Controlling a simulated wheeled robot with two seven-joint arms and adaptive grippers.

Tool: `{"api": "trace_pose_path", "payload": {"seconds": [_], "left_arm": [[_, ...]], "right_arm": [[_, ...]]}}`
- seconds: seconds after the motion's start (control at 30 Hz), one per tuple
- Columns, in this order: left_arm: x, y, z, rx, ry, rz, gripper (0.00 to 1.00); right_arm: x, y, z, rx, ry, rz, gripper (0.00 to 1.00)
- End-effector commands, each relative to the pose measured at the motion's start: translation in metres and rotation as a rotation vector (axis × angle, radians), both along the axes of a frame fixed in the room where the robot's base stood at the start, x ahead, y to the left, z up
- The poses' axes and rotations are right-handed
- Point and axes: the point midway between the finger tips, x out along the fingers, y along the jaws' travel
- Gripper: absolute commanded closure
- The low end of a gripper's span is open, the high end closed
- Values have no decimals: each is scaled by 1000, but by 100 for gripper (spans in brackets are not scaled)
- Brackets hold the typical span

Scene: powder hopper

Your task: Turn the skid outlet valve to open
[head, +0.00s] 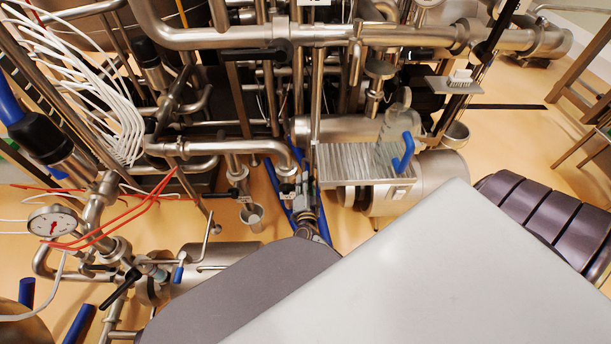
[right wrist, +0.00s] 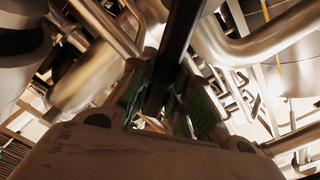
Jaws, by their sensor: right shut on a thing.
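My right gripper (head: 304,200) is in the lower middle of the head view, beside the end of a bent steel pipe (head: 288,160). In the right wrist view its green-padded fingers (right wrist: 168,100) are shut on a dark bar, the valve handle (right wrist: 180,35), which runs upward between them. In the head view the gripped part is small and mostly hidden by the gripper, so I cannot tell the handle's angle there. My left gripper is not in view.
Steel pipes crowd around the gripper. A small steel cup (head: 252,216) and another black handle (head: 236,193) are on the left. A pressure gauge (head: 52,224) is farther left.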

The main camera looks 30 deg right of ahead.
Motion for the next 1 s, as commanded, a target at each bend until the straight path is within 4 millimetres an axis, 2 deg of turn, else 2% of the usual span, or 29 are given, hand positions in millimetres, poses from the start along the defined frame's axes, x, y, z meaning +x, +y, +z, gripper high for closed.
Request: {"api": "trace_pose_path", "payload": {"seconds": [0.4,0.43,0.57,1.0], "left_arm": [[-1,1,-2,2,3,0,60],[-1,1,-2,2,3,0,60],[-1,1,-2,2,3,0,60],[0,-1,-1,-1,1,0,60]], "right_arm": [[-1,1,-2,-2,5,1,100],[-1,1,-2,-2,5,1,77],[0,1,-1,-2,4,1,61],[0,0,-1,0,0,1,59]]}}
